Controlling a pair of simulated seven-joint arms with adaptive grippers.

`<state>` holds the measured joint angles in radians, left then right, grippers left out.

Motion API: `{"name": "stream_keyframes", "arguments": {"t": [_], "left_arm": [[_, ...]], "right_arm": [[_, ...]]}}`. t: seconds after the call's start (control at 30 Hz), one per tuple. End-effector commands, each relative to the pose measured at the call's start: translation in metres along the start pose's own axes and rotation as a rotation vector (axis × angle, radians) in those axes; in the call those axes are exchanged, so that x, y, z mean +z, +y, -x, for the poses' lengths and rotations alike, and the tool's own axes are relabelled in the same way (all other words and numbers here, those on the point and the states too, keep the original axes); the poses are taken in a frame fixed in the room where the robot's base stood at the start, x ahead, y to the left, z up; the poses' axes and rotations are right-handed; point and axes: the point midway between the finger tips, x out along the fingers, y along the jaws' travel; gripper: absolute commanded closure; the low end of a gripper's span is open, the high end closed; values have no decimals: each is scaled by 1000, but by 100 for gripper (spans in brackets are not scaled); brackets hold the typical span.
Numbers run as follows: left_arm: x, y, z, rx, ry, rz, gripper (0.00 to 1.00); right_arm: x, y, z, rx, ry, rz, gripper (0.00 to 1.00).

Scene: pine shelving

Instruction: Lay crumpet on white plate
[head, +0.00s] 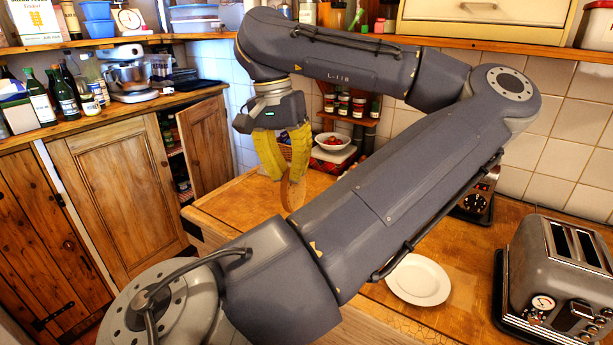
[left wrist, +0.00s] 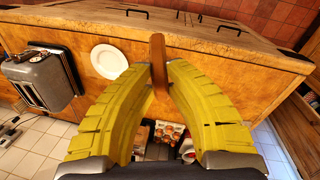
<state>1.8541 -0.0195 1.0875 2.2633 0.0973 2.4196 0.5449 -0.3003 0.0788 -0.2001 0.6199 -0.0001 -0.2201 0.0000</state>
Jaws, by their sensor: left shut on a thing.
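The crumpet (head: 292,194) is a tan-brown disc held on edge between the yellow fingertips of my left gripper (head: 288,165), above the wooden worktop. In the left wrist view the crumpet (left wrist: 158,62) shows edge-on as a narrow brown strip between the tips of the left gripper (left wrist: 159,74). The white plate (head: 418,280) lies flat and empty on the worktop, to the right of and nearer than the crumpet, beyond my arm link. The plate (left wrist: 109,61) also shows left of the fingers in the left wrist view. My right gripper is not in view.
A grey toaster (head: 560,275) stands right of the plate. A dark appliance (head: 474,203) stands behind, partly hidden by my arm. A bowl of red items (head: 332,143) is at the back. A cupboard door (head: 205,145) stands open at left. The worktop (head: 240,197) below the crumpet is bare.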

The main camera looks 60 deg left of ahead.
Motion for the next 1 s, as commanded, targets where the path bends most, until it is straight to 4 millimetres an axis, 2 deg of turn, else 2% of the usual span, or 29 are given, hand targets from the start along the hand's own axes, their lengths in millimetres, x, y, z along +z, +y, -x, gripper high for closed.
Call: {"name": "stream_keyframes", "arguments": {"t": [0.27, 0.47, 0.7, 0.9, 1.0], "left_arm": [[-58, 0, -71, 161, -65, -260, 100], [-103, 26, -136, 248, -137, -479, 100], [-141, 85, -208, 336, -234, -702, 100], [-163, 152, -251, 406, -320, -849, 100], [-171, 186, -265, 444, -362, -903, 100]], "right_arm": [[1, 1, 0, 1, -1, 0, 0], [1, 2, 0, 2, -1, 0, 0], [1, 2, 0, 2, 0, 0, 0], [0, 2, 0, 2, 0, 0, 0], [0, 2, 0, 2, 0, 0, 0]]}}
